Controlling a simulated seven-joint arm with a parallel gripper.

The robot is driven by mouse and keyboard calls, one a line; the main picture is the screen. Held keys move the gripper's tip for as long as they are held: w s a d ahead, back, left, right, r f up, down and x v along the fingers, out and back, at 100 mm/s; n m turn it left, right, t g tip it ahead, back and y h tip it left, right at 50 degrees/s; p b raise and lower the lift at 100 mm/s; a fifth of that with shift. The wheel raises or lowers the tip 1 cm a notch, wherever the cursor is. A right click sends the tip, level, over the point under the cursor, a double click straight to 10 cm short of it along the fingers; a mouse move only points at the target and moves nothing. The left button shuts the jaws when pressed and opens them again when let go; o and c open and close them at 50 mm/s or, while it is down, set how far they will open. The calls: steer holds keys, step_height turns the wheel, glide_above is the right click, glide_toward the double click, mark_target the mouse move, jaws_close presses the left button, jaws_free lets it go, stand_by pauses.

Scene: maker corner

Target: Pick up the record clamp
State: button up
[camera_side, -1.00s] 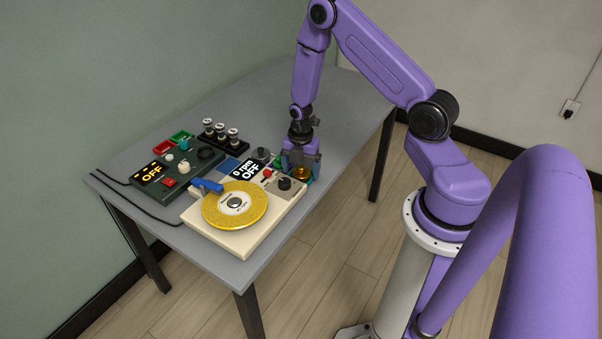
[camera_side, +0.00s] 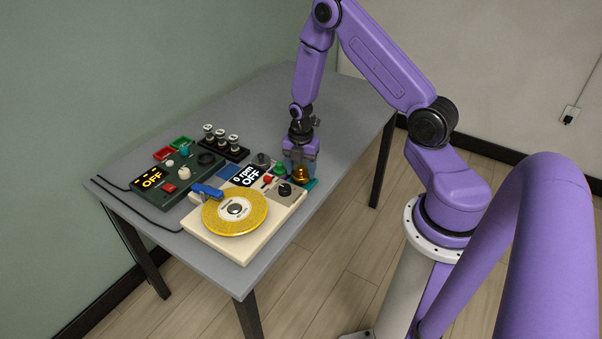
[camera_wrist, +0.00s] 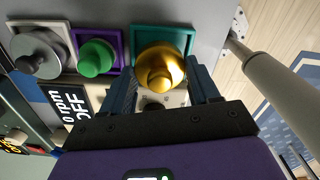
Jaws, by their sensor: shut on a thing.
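The gold record clamp (camera_side: 301,175) is a round, shiny knob at the right end of the turntable. In the wrist view the gold clamp (camera_wrist: 161,66) is over a teal square pad (camera_wrist: 185,36), with one finger on each side. My gripper (camera_wrist: 164,82) is shut on it, pointing down; the side view shows the gripper (camera_side: 300,168) low over the table. I cannot tell whether the clamp still touches its pad.
A green knob (camera_wrist: 96,58) on a purple pad and a grey knob (camera_wrist: 38,54) stand close beside it. The cream turntable (camera_side: 246,249) carries a yellow record (camera_side: 214,218) and a blue arm. A dark control box (camera_side: 152,197) lies left. The table's back right is clear.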

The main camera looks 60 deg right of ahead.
steer(key=s+a+r, duration=0.2)
steer(key=s+r, duration=0.3)
steer(key=s, duration=0.1)
steer(key=s+a+r, duration=0.2)
steer(key=s+r, duration=0.4)
steer(key=s, duration=0.1)
steer(key=shift+a, duration=0.25)
steer(key=n, duration=0.6)
glide_above(234, 207)
step_height(234, 207, down, 3)
steer(key=shift+s+d+f, duration=0.1)
steer(key=shift+f, duration=1.95)
steer(key=shift+f, duration=0.5)
